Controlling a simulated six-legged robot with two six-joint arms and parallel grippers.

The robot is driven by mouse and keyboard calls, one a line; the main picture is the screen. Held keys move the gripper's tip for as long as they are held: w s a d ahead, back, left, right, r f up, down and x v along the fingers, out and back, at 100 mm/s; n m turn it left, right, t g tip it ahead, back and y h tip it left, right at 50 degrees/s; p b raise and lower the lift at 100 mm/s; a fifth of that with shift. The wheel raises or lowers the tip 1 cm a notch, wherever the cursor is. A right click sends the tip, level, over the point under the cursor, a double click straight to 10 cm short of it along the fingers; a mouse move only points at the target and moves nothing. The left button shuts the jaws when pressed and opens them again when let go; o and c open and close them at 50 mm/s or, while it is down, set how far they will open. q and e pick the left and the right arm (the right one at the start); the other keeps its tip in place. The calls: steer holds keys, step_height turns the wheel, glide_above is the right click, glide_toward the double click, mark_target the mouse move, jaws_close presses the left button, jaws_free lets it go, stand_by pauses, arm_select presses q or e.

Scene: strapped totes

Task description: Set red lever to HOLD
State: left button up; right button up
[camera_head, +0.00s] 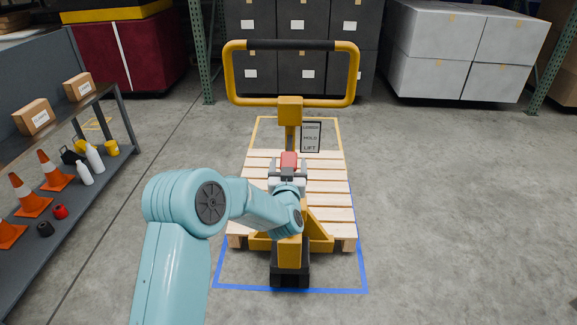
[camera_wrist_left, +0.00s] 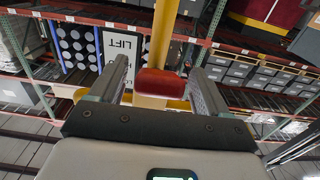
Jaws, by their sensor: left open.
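The red lever (camera_head: 289,159) is on the yellow pallet jack's column, below the crossbar of its yellow handle (camera_head: 229,75). A label plate (camera_head: 311,137) beside it reads LOWER, HOLD, LIFT from top to bottom. In the head view, the red end is left of the plate and lower than the word LIFT. My left gripper (camera_head: 288,171) is open at the lever, one finger on each side. In the left wrist view, the red lever end (camera_wrist_left: 160,82) is between the open fingers, with gaps visible. I cannot tell whether either finger touches it. My right gripper is not in view.
A wooden pallet (camera_head: 335,199) lies on the jack inside a blue floor outline (camera_head: 219,262). A shelf unit (camera_head: 128,148) with cones, bottles and boxes stands at left. Grey totes (camera_head: 435,80) stand at the back right. The floor at right is clear.

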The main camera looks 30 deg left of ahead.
mark_target(289, 155)
arm_select(q)
steer(key=c, duration=1.4)
steer(key=shift+r+p, duration=0.25)
steer(key=shift+p, duration=0.1)
jaws_close()
steer(key=r+g+p, duration=0.1)
steer(key=p, duration=0.2)
steer(key=r+g+h+p, duration=0.1)
steer(key=p, duration=0.3)
steer(key=r+g+h+p, duration=0.1)
steer(key=g+p, duration=0.1)
steer(key=p, duration=0.2)
steer(key=shift+s+d+r, duration=0.2)
steer(key=shift+s+r, duration=0.15)
steer(key=shift+f+h+p, duration=0.15)
steer(key=shift+h+p, duration=0.15)
steer(key=o, duration=1.4)
jaws_free()
steer(key=shift+f, duration=0.1)
